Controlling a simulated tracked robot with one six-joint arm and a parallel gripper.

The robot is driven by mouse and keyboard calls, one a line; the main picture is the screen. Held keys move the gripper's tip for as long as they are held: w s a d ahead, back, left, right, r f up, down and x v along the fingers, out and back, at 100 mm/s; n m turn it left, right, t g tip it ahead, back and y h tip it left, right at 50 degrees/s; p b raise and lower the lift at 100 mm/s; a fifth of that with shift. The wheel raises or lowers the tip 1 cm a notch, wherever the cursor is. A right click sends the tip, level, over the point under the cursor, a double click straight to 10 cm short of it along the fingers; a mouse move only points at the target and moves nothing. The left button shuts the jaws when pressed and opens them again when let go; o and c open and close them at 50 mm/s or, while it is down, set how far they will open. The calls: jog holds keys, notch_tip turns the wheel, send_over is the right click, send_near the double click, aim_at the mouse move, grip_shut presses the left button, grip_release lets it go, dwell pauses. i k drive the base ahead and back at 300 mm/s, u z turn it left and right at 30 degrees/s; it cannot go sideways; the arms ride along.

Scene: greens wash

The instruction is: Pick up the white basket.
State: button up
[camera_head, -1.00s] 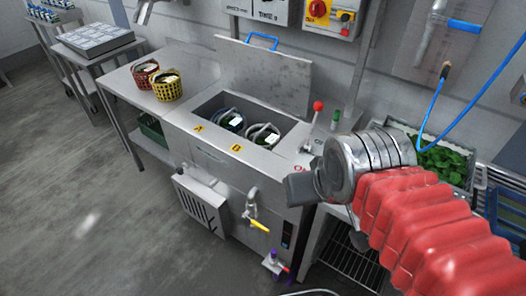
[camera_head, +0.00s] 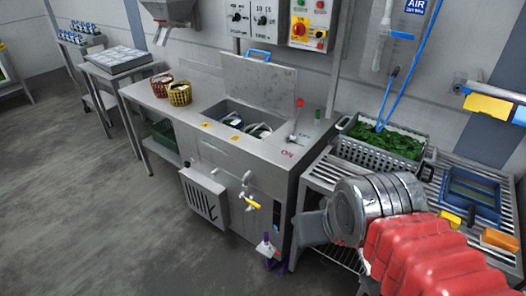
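Two round baskets sit down inside the open wash tank (camera_head: 213,112). The right one (camera_head: 259,131) has a pale, whitish rim or handle, and the left one (camera_head: 232,121) is mostly hidden by the tank wall. I cannot tell for sure which is the white basket. A red basket (camera_head: 161,86) and a yellow basket (camera_head: 180,95) stand on the counter left of the tank. My gripper (camera_head: 310,228) is a dark grey end on my arm, at the lower right, in front of and apart from the tank. Its fingers are not clear to see, and nothing shows in it.
A grey perforated crate of leafy greens (camera_head: 372,157) stands on a slatted rack right of the tank. A blue-framed tray (camera_head: 470,190) lies farther right. A red-knobbed lever (camera_head: 297,118) rises at the tank's right edge. A tap (camera_head: 247,190) juts from its front. Floor at left is clear.

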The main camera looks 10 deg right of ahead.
aim_at(265, 134)
jog(key=z, duration=0.05)
jog(key=k, duration=0.15)
jog(key=u, duration=0.45)
jog(key=i, duration=0.6)
jog(key=u, duration=0.65)
jog(key=i, duration=0.65)
jog(key=u, duration=0.35)
jog(key=i, duration=1.7)
jog(key=z, duration=0.3)
